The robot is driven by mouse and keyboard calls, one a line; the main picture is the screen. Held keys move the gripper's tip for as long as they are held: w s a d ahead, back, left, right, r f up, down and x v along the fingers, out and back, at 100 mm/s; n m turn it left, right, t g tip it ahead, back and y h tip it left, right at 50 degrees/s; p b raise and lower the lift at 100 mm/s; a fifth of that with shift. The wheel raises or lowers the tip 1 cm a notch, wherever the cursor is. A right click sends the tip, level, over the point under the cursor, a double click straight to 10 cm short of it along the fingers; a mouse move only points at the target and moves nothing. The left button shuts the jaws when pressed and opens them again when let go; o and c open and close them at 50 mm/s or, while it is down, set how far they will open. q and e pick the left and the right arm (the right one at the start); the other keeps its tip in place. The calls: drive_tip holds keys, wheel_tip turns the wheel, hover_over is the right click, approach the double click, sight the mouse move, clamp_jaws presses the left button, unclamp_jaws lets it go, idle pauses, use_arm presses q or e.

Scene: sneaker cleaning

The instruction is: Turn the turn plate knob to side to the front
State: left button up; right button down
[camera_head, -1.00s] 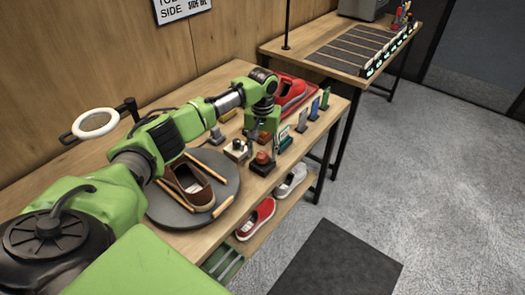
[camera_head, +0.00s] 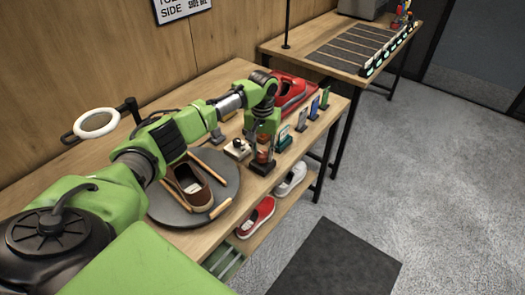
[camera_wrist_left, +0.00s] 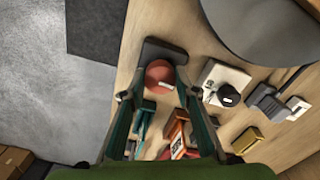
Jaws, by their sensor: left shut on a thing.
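The turn plate knob is a red-orange round knob (camera_head: 262,157) on a dark base (camera_head: 263,169) near the table's front edge. It also shows in the left wrist view as a red knob (camera_wrist_left: 159,73) with a white mark toward its lower right. My left gripper (camera_head: 264,151) is down at the knob and shut on it, with one finger on each side. The grey round turn plate (camera_head: 166,212) lies left of the knob and carries a brown shoe (camera_head: 188,183) between wooden bars. My right gripper is out of view.
A white block with a black knob (camera_head: 237,149) stands close beside the gripper. Red (camera_head: 256,216) and white (camera_head: 291,179) shoes sit on the lower shelf.

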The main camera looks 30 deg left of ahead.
use_arm(q)
drive_tip(key=shift+r+m+p, duration=0.15)
drive_tip(key=shift+m+p, duration=0.65)
drive_tip(key=shift+m, duration=0.3)
drive_tip(key=shift+m+p, duration=0.45)
drive_tip(key=shift+m, duration=0.45)
drive_tip(key=m+p, duration=0.1)
drive_tip(key=m, duration=0.3)
drive_tip(key=shift+m, duration=0.3)
drive_tip(key=m+p, duration=0.1)
drive_tip(key=m, duration=0.3)
drive_tip(key=shift+m, duration=2.1)
drive_tip(key=o, duration=1.1)
